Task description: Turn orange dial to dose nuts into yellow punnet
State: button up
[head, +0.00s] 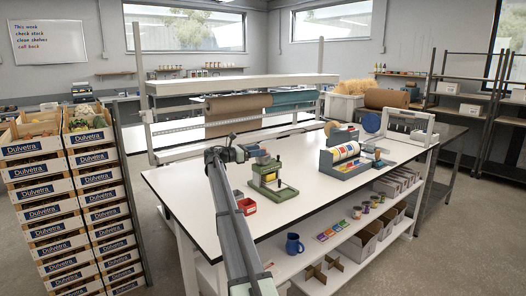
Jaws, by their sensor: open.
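I cannot make out an orange dial, a yellow punnet or any nuts for sure. A small red bin (246,206) sits on the table to the left of the device, beside my arm.
A blue-grey tape dispenser (340,160) stands right of the device, with a white machine (408,125) behind it. A blue mug (294,244) is near the front, on the lower shelf. Crate stacks (103,190) stand left. The white tabletop (190,190) is bare at left.

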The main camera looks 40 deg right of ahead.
jog(key=shift+x, duration=1.65)
jog(key=c, duration=0.9)
jog(key=shift+c, duration=0.2)
jog(key=shift+m+g, duration=0.3)
jog(key=shift+g, duration=0.2)
jog(key=m+g, duration=0.1)
jog(key=g+y, duration=0.1)
jog(key=shift+w+d+m+g, duration=0.1)
jog(key=shift+w+m+g, duration=0.05)
jog(key=shift+m+g, duration=0.2)
jog(key=shift+m+g+y, duration=1.6)
jog(key=shift+m+g, duration=0.15)
jog(key=shift+g, duration=0.4)
